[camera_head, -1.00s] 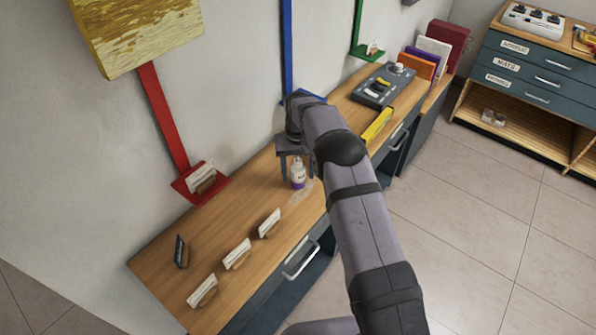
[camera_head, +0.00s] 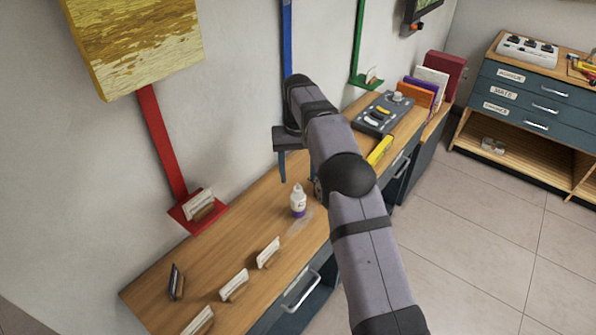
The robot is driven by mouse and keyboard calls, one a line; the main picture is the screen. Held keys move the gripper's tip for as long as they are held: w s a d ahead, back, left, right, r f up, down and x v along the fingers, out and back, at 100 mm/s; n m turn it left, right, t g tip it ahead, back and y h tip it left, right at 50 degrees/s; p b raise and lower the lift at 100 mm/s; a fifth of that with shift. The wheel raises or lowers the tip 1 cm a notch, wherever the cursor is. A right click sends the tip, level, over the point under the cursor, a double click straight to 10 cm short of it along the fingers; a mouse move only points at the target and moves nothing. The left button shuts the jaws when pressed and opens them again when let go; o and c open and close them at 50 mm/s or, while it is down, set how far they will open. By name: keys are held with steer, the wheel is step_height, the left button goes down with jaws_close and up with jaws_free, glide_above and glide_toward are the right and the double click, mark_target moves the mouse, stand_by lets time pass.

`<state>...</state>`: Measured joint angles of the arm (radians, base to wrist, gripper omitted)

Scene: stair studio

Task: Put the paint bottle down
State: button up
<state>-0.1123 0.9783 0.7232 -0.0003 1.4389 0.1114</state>
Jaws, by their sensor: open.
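The paint bottle (camera_head: 298,201) is a small white bottle with a purple band near its base. It stands upright on the wooden counter (camera_head: 240,226), near the counter's middle. My gripper (camera_head: 296,168) is above and behind it, its two dark fingers pointing down and spread apart. The fingers are clear of the bottle. The right finger is partly hidden by my arm.
Several card holders (camera_head: 234,284) stand at the counter's near end. A red bracket (camera_head: 198,212) holds a card by the wall. A grey control box (camera_head: 383,112) and a yellow object (camera_head: 380,151) lie farther back. Bare counter surrounds the bottle.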

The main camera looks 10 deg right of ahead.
steer(key=shift+r, duration=0.45)
steer(key=shift+s+d+r, duration=0.2)
steer(key=shift+s+d, duration=0.05)
steer(key=shift+s, duration=0.25)
steer(key=s+d+f, duration=0.1)
steer(key=s+d, duration=0.1)
steer(key=s, duration=0.9)
steer(key=s+d+f, duration=0.2)
steer(key=s, duration=0.9)
steer(key=s+d+f, duration=0.2)
steer(key=s, duration=0.9)
steer(key=shift+s, duration=0.4)
steer(key=shift+f, duration=0.1)
steer(key=c, duration=0.3)
